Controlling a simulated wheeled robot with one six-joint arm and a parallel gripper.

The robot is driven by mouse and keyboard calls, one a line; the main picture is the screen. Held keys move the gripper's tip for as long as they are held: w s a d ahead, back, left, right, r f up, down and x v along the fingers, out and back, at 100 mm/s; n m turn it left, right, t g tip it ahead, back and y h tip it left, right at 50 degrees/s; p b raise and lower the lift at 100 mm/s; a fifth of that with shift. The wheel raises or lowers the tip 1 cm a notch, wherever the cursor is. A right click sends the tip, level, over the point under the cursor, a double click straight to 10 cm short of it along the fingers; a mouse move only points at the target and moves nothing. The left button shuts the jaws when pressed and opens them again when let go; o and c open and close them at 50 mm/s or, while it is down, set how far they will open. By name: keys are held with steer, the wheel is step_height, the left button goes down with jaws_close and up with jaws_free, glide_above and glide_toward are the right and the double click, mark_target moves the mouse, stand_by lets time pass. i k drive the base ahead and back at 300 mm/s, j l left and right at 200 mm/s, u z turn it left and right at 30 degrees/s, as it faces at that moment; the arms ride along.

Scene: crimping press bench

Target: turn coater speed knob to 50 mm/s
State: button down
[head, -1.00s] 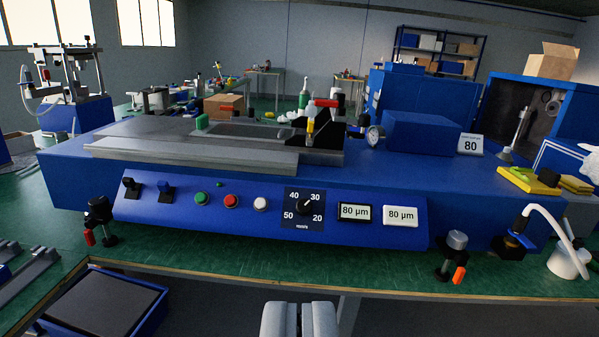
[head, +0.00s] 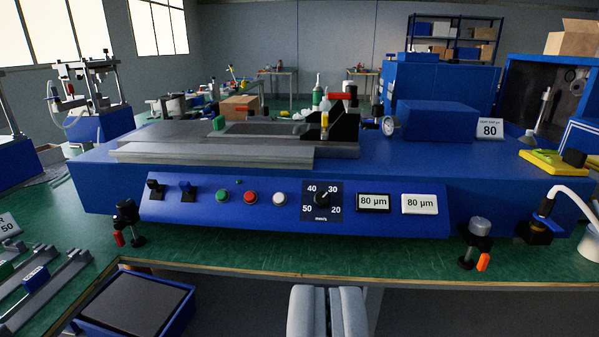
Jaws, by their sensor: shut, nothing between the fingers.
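The coater (head: 110,190) is a long blue machine on the green bench, with a sloped front panel. Its speed knob (head: 322,199) is small, round and black on a dark dial plate (head: 335,216) marked 20, 30, 40, 50 and mm/s. The knob's light pointer mark looks turned to the upper right, towards 30. My gripper (head: 328,290) is shut and empty at the bottom of the view. It is below the knob in the picture, in front of the bench edge and apart from the panel.
Left of the dial are a white button (head: 279,199), a red button (head: 250,197), a green button (head: 222,196) and two toggle switches. A blue tray (head: 135,302) lies lower left.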

mark_target(322, 200)
steer(key=i+j+u, duration=0.1)
steer(key=j, duration=0.3)
steer(key=i+j+u, duration=0.15)
steer(key=j, duration=0.25)
steer(key=j+u, duration=0.1)
steer(key=j, duration=0.3)
steer(key=i, duration=0.05)
